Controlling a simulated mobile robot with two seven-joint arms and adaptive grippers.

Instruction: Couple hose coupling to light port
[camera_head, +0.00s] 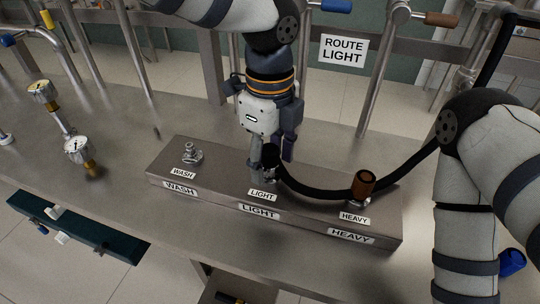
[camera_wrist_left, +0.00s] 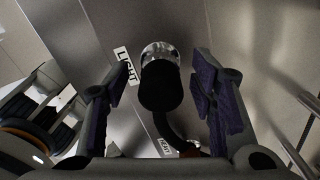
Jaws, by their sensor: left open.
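The black hose coupling (camera_head: 271,157) stands at the light port, behind the LIGHT label on the steel manifold block (camera_head: 222,170). In the left wrist view the coupling (camera_wrist_left: 160,88) is a black cylinder, with the bright metal of the light port (camera_wrist_left: 160,52) at its far end. I cannot tell whether it is locked on. My left gripper (camera_head: 273,158) points down over the coupling. Its purple-padded fingers (camera_wrist_left: 159,100) are open, one on each side, with gaps to the coupling. My right gripper is out of view; only the right arm shows.
The black hose (camera_head: 322,194) curves right, passing behind the brown fitting (camera_head: 364,182) at the heavy port, towards my right arm. The wash port (camera_head: 191,152) is bare metal. Gauges (camera_head: 79,149) stand on the left of the bench. The bench between gauges and block is clear.

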